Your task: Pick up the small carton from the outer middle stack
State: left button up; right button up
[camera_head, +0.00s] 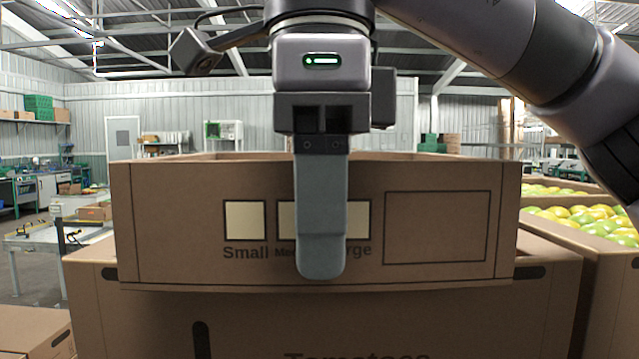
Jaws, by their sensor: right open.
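The small carton (175,215) is a brown box at the centre of the head view, with "Small" and other size words under pale squares on its front. It sits level on a larger carton (150,320) marked "Tomatoes". My right gripper (320,250) is above the small carton, pointing down and open. One grey finger hangs in front of the carton's front wall and covers part of the print. The other finger is hidden, and I cannot tell whether the visible one touches the cardboard. My left gripper is out of view.
To the right, an open carton (610,275) holds green and yellow tomatoes (585,218), with more behind it. Another carton (35,330) is at the lower left. A work table (50,240) stands farther back on the left. My right arm fills the upper right.

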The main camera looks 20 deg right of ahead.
jog(key=shift+r, duration=3.5)
jog(key=shift+a, duration=0.1)
jog(key=shift+c, duration=0.4)
